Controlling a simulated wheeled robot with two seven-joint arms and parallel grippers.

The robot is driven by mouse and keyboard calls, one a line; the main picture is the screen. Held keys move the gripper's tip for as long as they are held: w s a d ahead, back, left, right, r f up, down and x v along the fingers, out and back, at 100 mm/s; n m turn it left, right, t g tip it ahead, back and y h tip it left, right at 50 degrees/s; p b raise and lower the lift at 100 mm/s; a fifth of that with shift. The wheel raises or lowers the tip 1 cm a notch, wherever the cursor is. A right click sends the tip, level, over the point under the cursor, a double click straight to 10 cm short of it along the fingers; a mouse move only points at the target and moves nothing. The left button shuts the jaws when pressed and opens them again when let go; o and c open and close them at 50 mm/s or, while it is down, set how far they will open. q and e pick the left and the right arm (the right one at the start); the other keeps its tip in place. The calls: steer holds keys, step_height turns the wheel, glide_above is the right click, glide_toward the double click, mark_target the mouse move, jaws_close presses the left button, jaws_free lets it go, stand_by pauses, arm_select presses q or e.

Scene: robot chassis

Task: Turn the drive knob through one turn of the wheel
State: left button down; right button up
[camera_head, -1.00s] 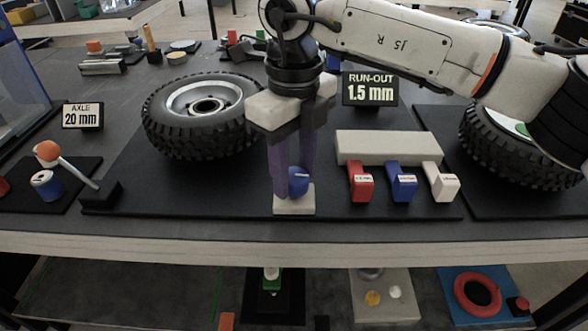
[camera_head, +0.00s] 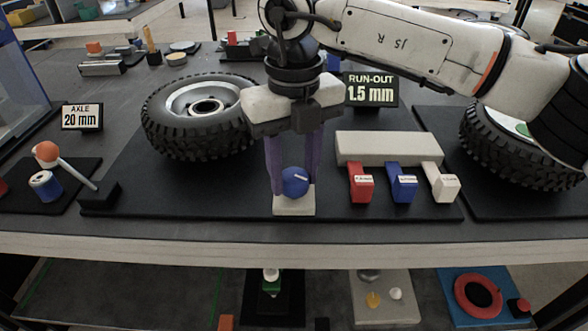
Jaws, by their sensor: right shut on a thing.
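The blue drive knob (camera_head: 294,184) sits on a small pale block (camera_head: 294,206) at the front of the black mat. A white mark on its face points to the right. My right gripper (camera_head: 295,179) comes down from above, with one purple finger on each side of the knob, and is shut on it. The wheel (camera_head: 205,115), a black knobbly tyre with a silver rim, lies on its side to the left behind the knob. My left gripper is not in view.
Red (camera_head: 361,184), blue (camera_head: 402,184) and white (camera_head: 445,184) levers stick out of a pale block (camera_head: 388,148) right of the knob. A "RUN-OUT 1.5 mm" sign (camera_head: 371,90) stands behind. An orange-ended lever (camera_head: 47,152) is at left; another tyre (camera_head: 520,150) is at right.

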mark_target(293, 174)
steer(key=shift+w+r, duration=0.1)
steer(key=o, duration=1)
step_height(293, 174, up, 9)
steer(key=shift+r+p, duration=0.1)
steer(key=shift+p, duration=0.65)
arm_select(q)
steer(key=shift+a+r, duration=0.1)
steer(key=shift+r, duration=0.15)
arm_select(e)
steer(key=shift+r, duration=0.55)
